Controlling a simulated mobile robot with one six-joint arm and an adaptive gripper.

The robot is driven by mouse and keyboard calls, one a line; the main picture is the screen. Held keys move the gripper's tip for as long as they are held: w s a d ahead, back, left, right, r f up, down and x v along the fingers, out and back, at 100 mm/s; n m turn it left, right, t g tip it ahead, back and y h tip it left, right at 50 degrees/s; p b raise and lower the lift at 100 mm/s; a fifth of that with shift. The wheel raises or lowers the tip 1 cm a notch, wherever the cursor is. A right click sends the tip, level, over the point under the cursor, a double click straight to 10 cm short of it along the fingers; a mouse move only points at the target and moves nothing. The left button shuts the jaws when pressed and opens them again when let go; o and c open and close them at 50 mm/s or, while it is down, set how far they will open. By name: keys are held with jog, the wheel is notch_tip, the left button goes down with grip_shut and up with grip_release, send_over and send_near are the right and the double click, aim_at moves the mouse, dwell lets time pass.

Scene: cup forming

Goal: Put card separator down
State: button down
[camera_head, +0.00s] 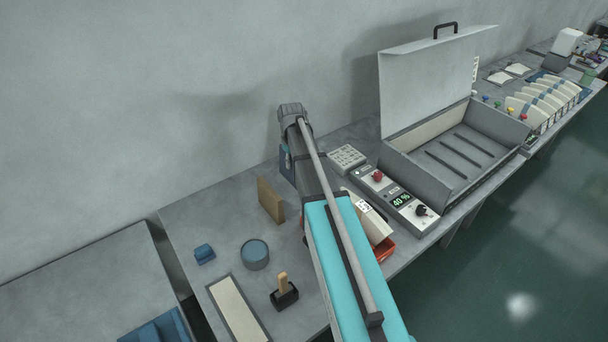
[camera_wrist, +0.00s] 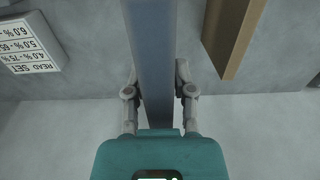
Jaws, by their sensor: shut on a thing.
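The card separator (camera_wrist: 152,35) is a flat blue-grey slab, seen nearly edge-on in the wrist view, running up the picture from between my fingers. My gripper (camera_wrist: 157,72) is shut on it, with one finger on each side. In the head view, a dark blue piece of it (camera_head: 286,164) shows beside my arm, above the grey table. My arm hides most of the gripper there. I cannot tell whether the separator's lower edge touches the table.
A brown board (camera_head: 270,200) stands upright close by; it also shows in the wrist view (camera_wrist: 234,32). A white printed block (camera_head: 347,159) lies on the other side. A blue round tin (camera_head: 255,254), a mallet (camera_head: 285,292) and an open lidded box (camera_head: 450,160) share the table (camera_head: 215,220).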

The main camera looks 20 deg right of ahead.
jog(key=shift+r+p, duration=4.55)
jog(key=shift+r, duration=0.1)
